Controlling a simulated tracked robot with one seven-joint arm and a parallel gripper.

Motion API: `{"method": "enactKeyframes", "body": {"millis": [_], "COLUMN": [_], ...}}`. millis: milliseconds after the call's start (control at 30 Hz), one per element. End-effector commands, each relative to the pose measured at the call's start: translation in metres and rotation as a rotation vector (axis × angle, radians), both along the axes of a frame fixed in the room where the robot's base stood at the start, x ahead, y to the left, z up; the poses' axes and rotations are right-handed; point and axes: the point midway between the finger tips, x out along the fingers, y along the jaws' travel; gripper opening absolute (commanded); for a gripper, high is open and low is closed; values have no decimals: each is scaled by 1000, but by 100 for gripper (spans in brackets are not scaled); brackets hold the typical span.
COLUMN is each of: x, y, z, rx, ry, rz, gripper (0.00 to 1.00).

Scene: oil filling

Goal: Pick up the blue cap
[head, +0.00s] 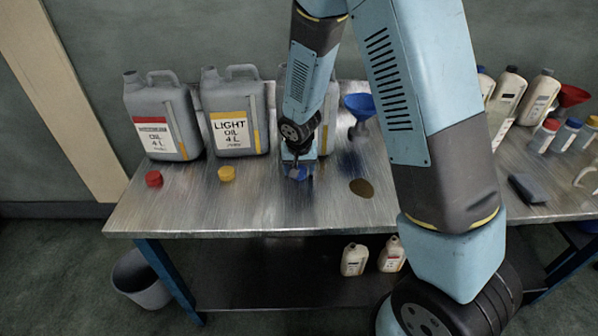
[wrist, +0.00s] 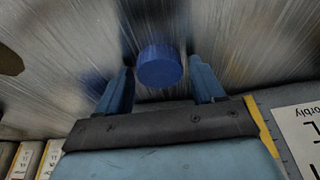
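The blue cap (wrist: 160,66) lies on the metal table and shows between and just beyond the two blue fingers of my gripper (wrist: 161,80) in the wrist view. The fingers are spread, with a gap on the cap's left and a narrower one on its right. In the head view my gripper (head: 297,160) points down at the table, and the blue cap (head: 298,173) is partly hidden by it. I cannot tell whether the fingers touch the cap.
A grey jug with a red label (head: 163,120) and a light oil jug (head: 236,115) stand left of my arm; another is mostly hidden behind it. A red cap (head: 153,179) and a yellow cap (head: 226,173) lie in front. A blue funnel (head: 360,106) and an oil spot (head: 361,188) are right.

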Motion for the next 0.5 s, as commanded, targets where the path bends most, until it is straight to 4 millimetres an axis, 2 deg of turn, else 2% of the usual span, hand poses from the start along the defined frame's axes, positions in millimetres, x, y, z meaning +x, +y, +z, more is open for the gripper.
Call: {"method": "enactKeyframes", "body": {"millis": [67, 433, 500], "x": [0, 0, 0], "y": [0, 0, 0], "z": [0, 0, 0], "rx": [0, 0, 0], "ry": [0, 0, 0], "rz": [0, 1, 1], "gripper": [60, 24, 24]}}
